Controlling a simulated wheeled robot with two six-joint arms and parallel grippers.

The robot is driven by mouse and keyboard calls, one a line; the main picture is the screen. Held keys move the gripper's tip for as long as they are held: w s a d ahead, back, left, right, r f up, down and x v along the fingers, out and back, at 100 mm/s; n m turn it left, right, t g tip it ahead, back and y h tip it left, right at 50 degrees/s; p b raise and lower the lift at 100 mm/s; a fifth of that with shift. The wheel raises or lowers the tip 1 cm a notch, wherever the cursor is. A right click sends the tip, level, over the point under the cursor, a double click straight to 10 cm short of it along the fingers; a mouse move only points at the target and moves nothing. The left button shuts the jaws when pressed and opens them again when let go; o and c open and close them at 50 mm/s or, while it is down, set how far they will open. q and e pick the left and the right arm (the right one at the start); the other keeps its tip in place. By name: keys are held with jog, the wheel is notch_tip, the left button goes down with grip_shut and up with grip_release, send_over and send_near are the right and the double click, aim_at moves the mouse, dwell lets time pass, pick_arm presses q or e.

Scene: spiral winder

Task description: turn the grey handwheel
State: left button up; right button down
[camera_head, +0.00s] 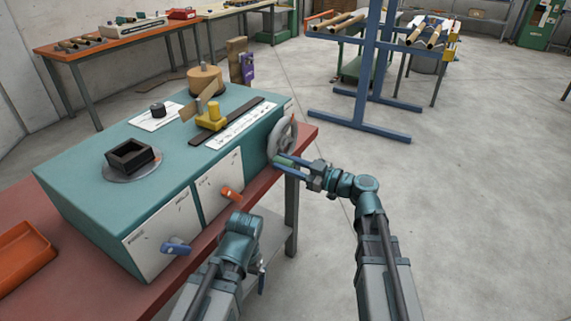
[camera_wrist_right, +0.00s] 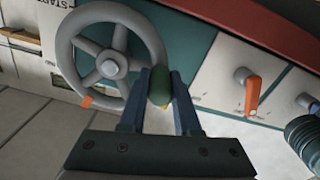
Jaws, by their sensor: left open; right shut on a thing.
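The grey handwheel (camera_head: 287,137) is on the right end face of the teal machine (camera_head: 92,165). In the right wrist view the handwheel (camera_wrist_right: 82,50) shows its rim, hub and spokes, with a small orange mark low on the rim. Its green handle (camera_wrist_right: 159,88) is at the right side of the rim. My right gripper (camera_head: 290,163) is shut on that handle; the two fingers (camera_wrist_right: 164,95) stand on either side of it. My left gripper (camera_head: 262,281) hangs low in front of the machine, apart from it, small and partly hidden by its own arm.
An orange lever (camera_head: 231,195) and a blue lever (camera_head: 175,246) stick out of the machine's front. An orange tray (camera_head: 22,256) lies on the red bench (camera_head: 75,285) at the left. A blue rack (camera_head: 368,115) stands behind. The floor to the right is clear.

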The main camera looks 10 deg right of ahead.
jog(key=shift+d+f+n, duration=0.1)
jog(key=shift+f+n, duration=0.15)
jog(key=shift+n, duration=0.25)
jog(key=c, duration=0.6)
grip_release()
jog(key=v, duration=1.3)
jog(key=shift+s+d, duration=0.2)
jog(key=shift+d, duration=0.15)
jog(key=shift+c, duration=0.3)
